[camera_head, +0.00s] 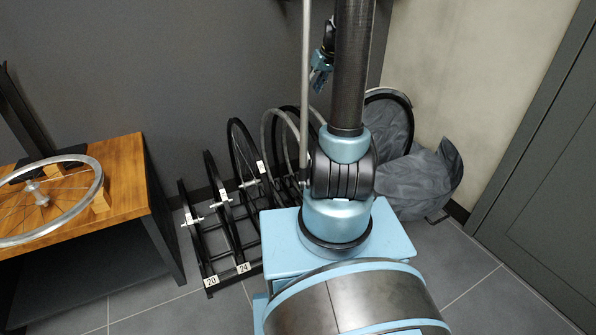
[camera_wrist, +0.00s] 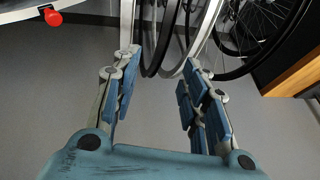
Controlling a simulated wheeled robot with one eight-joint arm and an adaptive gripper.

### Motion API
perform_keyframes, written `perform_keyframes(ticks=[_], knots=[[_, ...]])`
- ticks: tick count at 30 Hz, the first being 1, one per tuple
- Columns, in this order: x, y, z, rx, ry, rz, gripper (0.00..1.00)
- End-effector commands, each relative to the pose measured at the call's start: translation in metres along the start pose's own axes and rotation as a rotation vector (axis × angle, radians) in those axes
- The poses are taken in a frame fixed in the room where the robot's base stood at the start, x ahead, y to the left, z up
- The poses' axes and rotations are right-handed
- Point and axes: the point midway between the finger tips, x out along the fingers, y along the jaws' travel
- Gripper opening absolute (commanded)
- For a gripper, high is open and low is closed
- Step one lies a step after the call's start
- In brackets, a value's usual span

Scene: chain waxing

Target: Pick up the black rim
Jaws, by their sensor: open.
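Several black rims stand upright in a floor rack in the head view, including one at the left (camera_head: 211,180) and a taller one with a hub (camera_head: 236,150). I cannot tell which is the task's black rim. In the wrist view, a dark rim (camera_wrist: 153,45) and a silver rim (camera_wrist: 205,35) rise beyond my gripper (camera_wrist: 158,75). My gripper is open, with its blue-padded fingers apart and nothing held between them. The lower parts of the two rims show near the gap between the fingertips; I cannot tell how far beyond.
The black rack (camera_head: 225,275) carries number tags. A wooden bench (camera_head: 125,165) with a silver wheel (camera_head: 85,200) stands left. Grey bags (camera_head: 425,180) lie at the right wall. A spoked wheel (camera_wrist: 250,70) and a red knob (camera_wrist: 53,17) show in the wrist view. The right floor is clear.

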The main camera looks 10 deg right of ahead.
Motion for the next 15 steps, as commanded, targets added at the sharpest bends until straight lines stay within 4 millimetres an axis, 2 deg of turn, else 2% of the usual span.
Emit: perform_keyframes(ticks=[5,15], knots=[[0.017,0.002,-0.002,-0.002,0.002,-0.001,0.41],[0.065,0.001,-0.002,-0.002,0.002,-0.002,0.41]])
